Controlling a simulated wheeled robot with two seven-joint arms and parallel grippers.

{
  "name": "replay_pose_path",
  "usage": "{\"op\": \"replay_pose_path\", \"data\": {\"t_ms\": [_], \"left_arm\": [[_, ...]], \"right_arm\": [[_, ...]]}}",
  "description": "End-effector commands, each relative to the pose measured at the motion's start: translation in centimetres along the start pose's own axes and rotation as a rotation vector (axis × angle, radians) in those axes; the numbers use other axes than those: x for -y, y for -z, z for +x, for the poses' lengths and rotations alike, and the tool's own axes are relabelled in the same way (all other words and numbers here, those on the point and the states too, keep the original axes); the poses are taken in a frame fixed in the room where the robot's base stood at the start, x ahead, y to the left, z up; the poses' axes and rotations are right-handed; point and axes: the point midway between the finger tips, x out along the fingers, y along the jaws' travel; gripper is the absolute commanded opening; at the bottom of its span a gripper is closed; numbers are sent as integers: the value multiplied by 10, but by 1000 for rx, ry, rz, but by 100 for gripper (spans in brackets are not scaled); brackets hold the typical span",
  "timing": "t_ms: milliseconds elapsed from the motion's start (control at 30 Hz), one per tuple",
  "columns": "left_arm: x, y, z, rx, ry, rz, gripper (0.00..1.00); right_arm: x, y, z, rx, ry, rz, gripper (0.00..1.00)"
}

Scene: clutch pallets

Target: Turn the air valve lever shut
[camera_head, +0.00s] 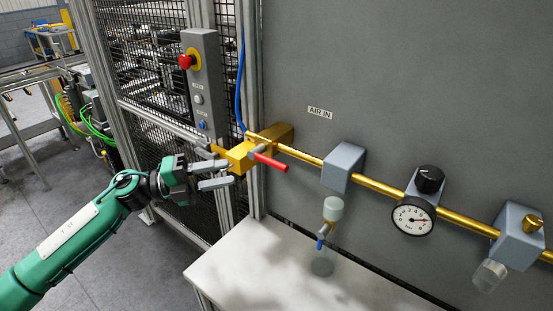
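The air valve is a yellow-brass block (241,157) on the brass pipe, left of the "AIR IN" label. Its red lever (271,162) sticks out from the valve's front, pointing right and slightly down, at an angle to the pipe. My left gripper (233,172) comes in from the left, with its two grey fingers apart and nothing seen between them. Its fingertips are just left of and below the valve block, short of the red lever. I cannot tell whether they touch the block. My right gripper is not in view.
A grey box with a red emergency button (185,61) hangs above the gripper. Along the pipe (380,187) are grey blocks, a pressure gauge (413,217) and a clear bowl (489,275).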

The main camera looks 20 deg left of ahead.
Motion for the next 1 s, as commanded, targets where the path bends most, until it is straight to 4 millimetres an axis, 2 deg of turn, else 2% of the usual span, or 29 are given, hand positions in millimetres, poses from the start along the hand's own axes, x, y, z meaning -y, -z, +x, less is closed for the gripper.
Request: {"op": "replay_pose_path", "data": {"t_ms": [133, 500, 700, 1000], "left_arm": [[7, -1, 28, -1, 5, 0, 36], [6, -1, 98, 1, 4, -2, 36], [2, -1, 116, 1, 2, -2, 36], [0, -1, 120, 2, 1, -1, 36]], "right_arm": [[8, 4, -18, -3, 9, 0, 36], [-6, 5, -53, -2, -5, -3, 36], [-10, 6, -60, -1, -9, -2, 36], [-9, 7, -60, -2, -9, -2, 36]]}}
